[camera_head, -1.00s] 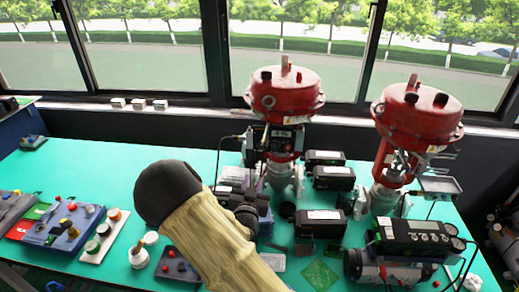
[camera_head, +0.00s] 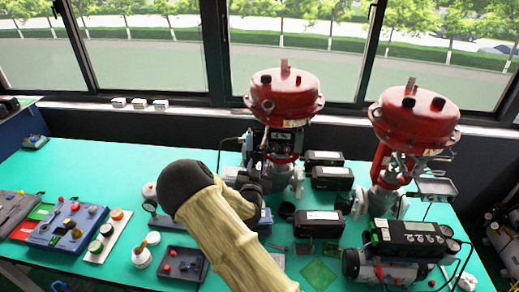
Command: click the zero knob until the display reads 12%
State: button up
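A dark boxy unit (camera_head: 282,141) with a small pale display is mounted under the red domed actuator (camera_head: 284,97) of the left valve. Its reading is too small to make out, and I cannot pick out a zero knob. My gripper (camera_head: 250,180) is dark and mostly hidden behind my tan forearm. It is close to the lower left of that unit; I cannot tell whether it touches anything. Its fingertips are not distinct. A second black unit (camera_head: 408,240) with a grey display lies at the front right; its reading is also unreadable.
A second red valve (camera_head: 413,117) stands at the right. Several black boxes (camera_head: 332,178) lie between the valves. Control panels (camera_head: 68,225) and a white bottle (camera_head: 141,255) occupy the table's left. The back left of the green table (camera_head: 110,160) is clear.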

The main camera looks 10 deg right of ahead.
jog(key=p+x, duration=0.2)
jog(key=x, duration=0.6)
jog(key=shift+w, duration=0.25)
jog(key=shift+d, duration=0.1)
grip_shut()
jog(key=shift+f, duration=0.1)
